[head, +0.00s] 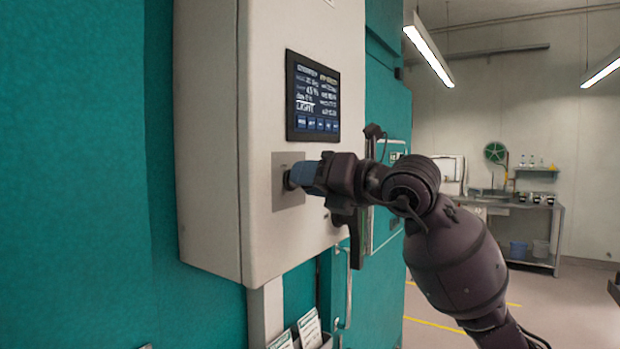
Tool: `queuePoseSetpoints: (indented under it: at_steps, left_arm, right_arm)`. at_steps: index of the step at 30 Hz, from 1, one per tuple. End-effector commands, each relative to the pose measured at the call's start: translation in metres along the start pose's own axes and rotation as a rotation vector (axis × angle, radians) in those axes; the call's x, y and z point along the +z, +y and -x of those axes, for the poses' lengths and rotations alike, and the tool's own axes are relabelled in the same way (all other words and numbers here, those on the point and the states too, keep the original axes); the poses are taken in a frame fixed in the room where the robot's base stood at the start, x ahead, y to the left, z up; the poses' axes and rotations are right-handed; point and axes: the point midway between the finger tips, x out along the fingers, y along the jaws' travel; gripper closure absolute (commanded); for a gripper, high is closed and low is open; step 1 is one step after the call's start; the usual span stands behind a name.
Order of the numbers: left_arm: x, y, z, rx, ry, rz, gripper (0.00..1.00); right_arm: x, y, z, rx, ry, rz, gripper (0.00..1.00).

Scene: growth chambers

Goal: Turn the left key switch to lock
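The key switch (288,181) is a small dark knob on a grey square plate (290,205), set in the front of the beige control box below its screen. My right gripper (295,176) reaches in from the right with its blue fingertips at the switch. The fingers are seen from the side and cover most of the switch, so its turned position and the gap between the fingers are hidden. I cannot tell whether the fingers hold the key or only touch it. My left gripper is not in view.
The beige control box (208,140) stands out from the teal chamber wall (70,180). A lit screen (313,98) is above the switch. A vertical handle (343,290) and a holder with cards (309,330) are below. A workbench (535,206) stands far right beyond open floor.

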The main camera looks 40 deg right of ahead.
Motion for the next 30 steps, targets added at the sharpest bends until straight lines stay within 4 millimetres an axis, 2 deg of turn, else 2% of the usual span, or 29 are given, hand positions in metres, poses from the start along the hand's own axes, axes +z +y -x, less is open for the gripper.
queuePoseSetpoints:
  at_steps: [1,6,7,17,30]
  left_arm:
    - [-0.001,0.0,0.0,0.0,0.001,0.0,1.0]
    - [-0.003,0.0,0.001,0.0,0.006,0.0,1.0]
    - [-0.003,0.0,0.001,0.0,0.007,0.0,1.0]
    - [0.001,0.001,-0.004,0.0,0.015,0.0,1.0]
    - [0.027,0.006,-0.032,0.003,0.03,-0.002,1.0]
  right_arm:
    - [0.0,0.0,0.0,0.0,0.0,0.0,0.7]
    - [0.0,0.0,0.0,0.0,0.0,0.0,0.96]
    - [0.0,0.0,0.0,0.0,0.0,0.0,0.98]
    - [-0.002,-0.001,0.001,-0.001,0.0,0.056,0.98]
    - [-0.005,-0.002,-0.001,-0.003,0.001,0.396,0.98]
